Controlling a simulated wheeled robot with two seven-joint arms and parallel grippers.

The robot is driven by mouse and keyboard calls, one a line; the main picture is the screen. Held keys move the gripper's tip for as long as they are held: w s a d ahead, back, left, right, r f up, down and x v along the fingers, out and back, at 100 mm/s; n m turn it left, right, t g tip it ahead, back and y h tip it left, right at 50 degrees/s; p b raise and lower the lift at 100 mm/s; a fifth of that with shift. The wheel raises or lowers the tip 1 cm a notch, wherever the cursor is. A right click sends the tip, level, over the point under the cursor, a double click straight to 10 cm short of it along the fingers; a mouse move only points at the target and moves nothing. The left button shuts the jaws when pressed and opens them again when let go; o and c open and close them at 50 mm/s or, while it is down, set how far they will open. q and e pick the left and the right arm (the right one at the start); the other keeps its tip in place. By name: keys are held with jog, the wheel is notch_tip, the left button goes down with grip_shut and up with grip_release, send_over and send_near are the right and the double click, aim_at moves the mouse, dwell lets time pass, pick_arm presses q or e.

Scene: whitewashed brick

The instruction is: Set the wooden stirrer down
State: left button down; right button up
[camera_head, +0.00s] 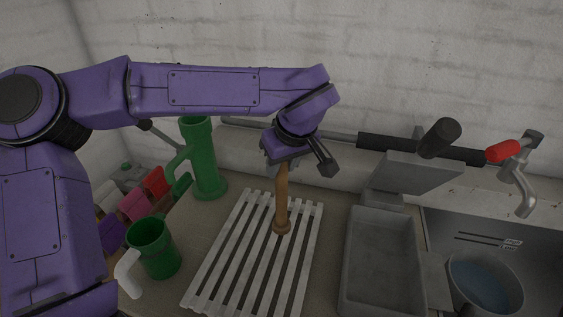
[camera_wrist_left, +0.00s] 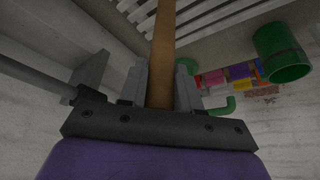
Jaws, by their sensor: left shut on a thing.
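The wooden stirrer (camera_head: 281,205) is a brown stick that hangs nearly upright from my left gripper (camera_head: 277,160). Its wider lower end is over the white slatted rack (camera_head: 210,272); I cannot tell whether it touches the slats. In the left wrist view the stirrer (camera_wrist_left: 163,50) runs away from between the two fingers of my left gripper (camera_wrist_left: 160,85), which is shut on it. The rack's slats also show in the left wrist view (camera_wrist_left: 220,14). My right gripper is not in view.
A grey tray (camera_head: 381,262) is right of the rack, then a sink with a red-handled tap (camera_head: 503,151) and a bucket (camera_head: 486,285).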

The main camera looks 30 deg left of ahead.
pick_arm(q)
jog(key=shift+s+d, duration=0.1)
jog(key=c, duration=0.8)
grip_release()
jog(key=shift+f, duration=0.1)
jog(key=v, duration=1.2)
jog(key=shift+r, duration=0.25)
